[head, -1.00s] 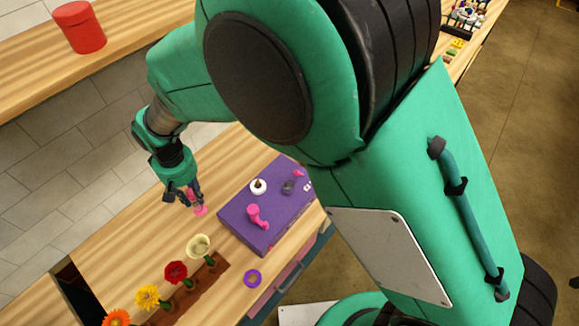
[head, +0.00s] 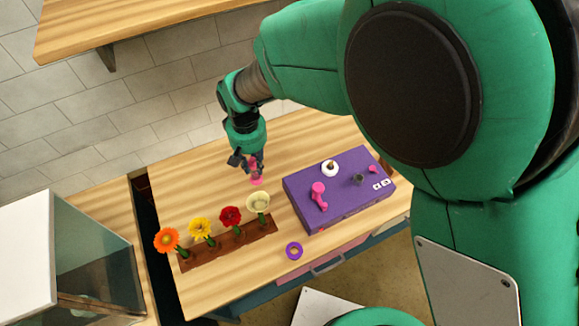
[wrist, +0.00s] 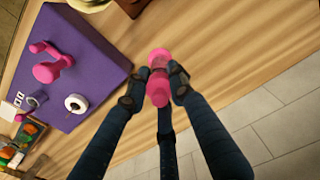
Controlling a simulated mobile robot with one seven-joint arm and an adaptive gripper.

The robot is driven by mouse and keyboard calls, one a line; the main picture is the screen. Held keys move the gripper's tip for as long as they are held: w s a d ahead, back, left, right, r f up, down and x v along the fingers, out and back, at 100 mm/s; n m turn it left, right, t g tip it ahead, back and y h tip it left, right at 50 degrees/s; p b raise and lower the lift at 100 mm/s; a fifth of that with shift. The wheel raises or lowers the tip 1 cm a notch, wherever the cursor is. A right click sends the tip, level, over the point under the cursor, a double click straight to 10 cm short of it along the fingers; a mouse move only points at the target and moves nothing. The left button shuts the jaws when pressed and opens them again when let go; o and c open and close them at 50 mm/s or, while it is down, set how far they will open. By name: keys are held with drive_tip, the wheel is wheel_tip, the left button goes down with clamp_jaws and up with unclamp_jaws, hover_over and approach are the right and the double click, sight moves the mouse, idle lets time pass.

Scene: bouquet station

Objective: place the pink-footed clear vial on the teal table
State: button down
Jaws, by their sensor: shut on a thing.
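My gripper (head: 253,163) is shut on the pink-footed clear vial (head: 256,180), which is above or on the wooden table top behind the flower rack; I cannot tell if its foot touches the wood. In the wrist view my gripper (wrist: 160,84) has a fingertip on each side of the vial (wrist: 158,58), with pink ends showing above and below a see-through pinkish middle. The wooden-topped table (head: 190,305) shows teal on its front below the top. No table with a teal top is in view.
A purple box (head: 345,207) bears a pink dumbbell-shaped piece (head: 318,195), a white ring-like piece (head: 330,168) and small items. The brown rack (head: 232,243) holds several flowers. A purple ring (head: 294,251) lies in front. A glass-sided case (head: 95,255) stands left. Bare wood lies around the vial.

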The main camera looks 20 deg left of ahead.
sight(257, 181)
drive_tip(key=shift+f, duration=3.1)
drive_tip(key=shift+f, duration=1.85)
drive_tip(key=shift+f+b, duration=0.2)
drive_tip(key=shift+b, duration=0.1)
drive_tip(key=c, duration=1.5)
unclamp_jaws()
drive_tip(key=shift+r, duration=0.1)
wheel_tip(257, 181, up, 12)
drive_tip(key=shift+r+p, duration=0.1)
drive_tip(key=shift+p, duration=0.25)
